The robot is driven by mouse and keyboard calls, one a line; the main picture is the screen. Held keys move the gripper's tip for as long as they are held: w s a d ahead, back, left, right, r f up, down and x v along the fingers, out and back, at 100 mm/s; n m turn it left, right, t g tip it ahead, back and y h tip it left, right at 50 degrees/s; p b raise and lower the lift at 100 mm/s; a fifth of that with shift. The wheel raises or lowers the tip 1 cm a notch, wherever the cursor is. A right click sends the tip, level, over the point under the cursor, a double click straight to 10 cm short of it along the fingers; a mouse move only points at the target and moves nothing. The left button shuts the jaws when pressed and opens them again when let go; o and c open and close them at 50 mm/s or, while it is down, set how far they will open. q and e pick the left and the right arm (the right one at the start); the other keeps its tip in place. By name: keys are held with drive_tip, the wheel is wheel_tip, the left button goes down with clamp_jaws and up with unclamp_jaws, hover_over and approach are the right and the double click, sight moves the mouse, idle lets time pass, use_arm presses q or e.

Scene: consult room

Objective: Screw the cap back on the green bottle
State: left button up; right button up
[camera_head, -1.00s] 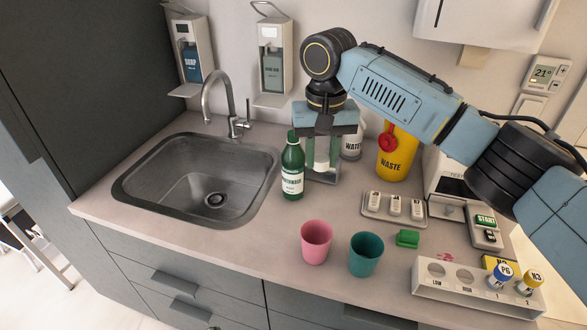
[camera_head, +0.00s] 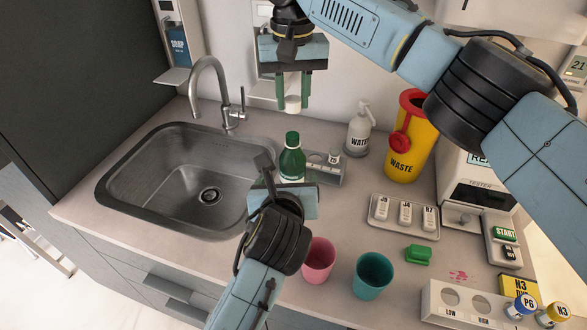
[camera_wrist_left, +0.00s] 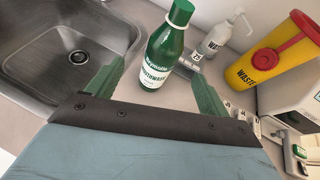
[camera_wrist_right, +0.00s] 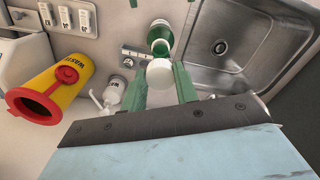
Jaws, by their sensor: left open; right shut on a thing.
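The green bottle (camera_head: 291,161) with a white label stands upright on the counter right of the sink. In the left wrist view the bottle (camera_wrist_left: 165,48) stands just beyond the fingertips, between the fingers' lines. My left gripper (camera_head: 285,184) is open and low in front of the bottle, hiding its lower part. My right gripper (camera_head: 293,107) is shut on a white round piece, the cap by its look (camera_head: 293,102), held above and apart from the bottle's top. In the right wrist view the cap (camera_wrist_right: 160,74) sits between the fingertips.
A grey rack (camera_head: 325,170) stands close behind the bottle. A water pump bottle (camera_head: 359,132) and yellow waste bin (camera_head: 408,142) are to its right. Pink (camera_head: 318,262) and teal (camera_head: 373,275) cups stand in front. The sink (camera_head: 175,178) opens on the left.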

sight(293, 156)
drive_tip(key=shift+w, duration=0.1)
use_arm(q)
drive_tip(key=shift+w+d+r+m, duration=0.25)
drive_tip(key=shift+d+r+m, duration=0.1)
drive_tip(key=shift+r+m, duration=0.15)
use_arm(e)
drive_tip(key=shift+r, duration=0.1)
use_arm(q)
drive_tip(key=x, duration=1.2)
drive_tip(key=shift+r, duration=0.1)
drive_tip(key=c, duration=1.5)
use_arm(e)
drive_tip(key=shift+f, duration=2.55)
